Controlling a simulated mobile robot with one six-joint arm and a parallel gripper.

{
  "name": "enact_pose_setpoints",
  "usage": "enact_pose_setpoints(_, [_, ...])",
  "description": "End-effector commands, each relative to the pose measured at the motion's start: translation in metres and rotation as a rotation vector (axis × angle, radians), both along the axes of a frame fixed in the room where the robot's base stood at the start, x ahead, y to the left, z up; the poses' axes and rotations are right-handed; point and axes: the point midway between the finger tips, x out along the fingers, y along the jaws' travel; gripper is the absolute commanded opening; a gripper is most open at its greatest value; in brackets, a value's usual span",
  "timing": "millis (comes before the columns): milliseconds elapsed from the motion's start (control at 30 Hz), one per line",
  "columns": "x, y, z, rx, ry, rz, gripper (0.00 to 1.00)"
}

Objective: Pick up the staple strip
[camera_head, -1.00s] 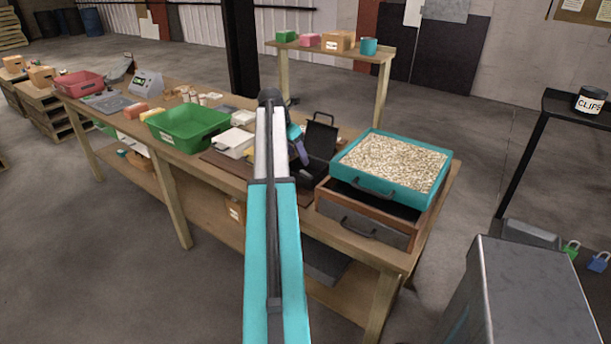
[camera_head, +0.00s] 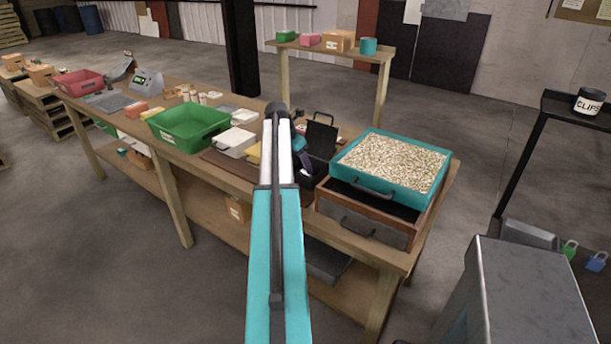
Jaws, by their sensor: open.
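I cannot make out the staple strip in this view; it may be too small or hidden behind my arm. My arm reaches over the workbench (camera_head: 385,262), and its end bends down behind the upper link. My gripper (camera_head: 304,167) shows only in part, dark and small, to the right of the link. It is open, at the opened black case (camera_head: 321,139). I cannot tell whether it touches anything there.
A teal tray of pale pellets (camera_head: 357,184) sits on a wooden drawer box (camera_head: 372,229) right of my gripper. A green bin (camera_head: 188,136), white box (camera_head: 233,143) and red bin (camera_head: 79,84) stand left. A shelf (camera_head: 330,50) stands behind.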

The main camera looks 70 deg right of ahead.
Motion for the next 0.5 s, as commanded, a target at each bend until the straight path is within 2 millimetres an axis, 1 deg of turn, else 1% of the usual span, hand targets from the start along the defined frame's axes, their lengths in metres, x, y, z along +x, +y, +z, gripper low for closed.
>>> enact_pose_setpoints(300, [-0.007,-0.010,-0.028,0.000,0.000,0.000,0.56])
enact_pose_setpoints(400, [-0.008,-0.012,-0.035,0.001,0.000,0.000,0.56])
enact_pose_setpoints(500, [-0.009,-0.013,-0.038,0.000,-0.001,0.000,0.56])
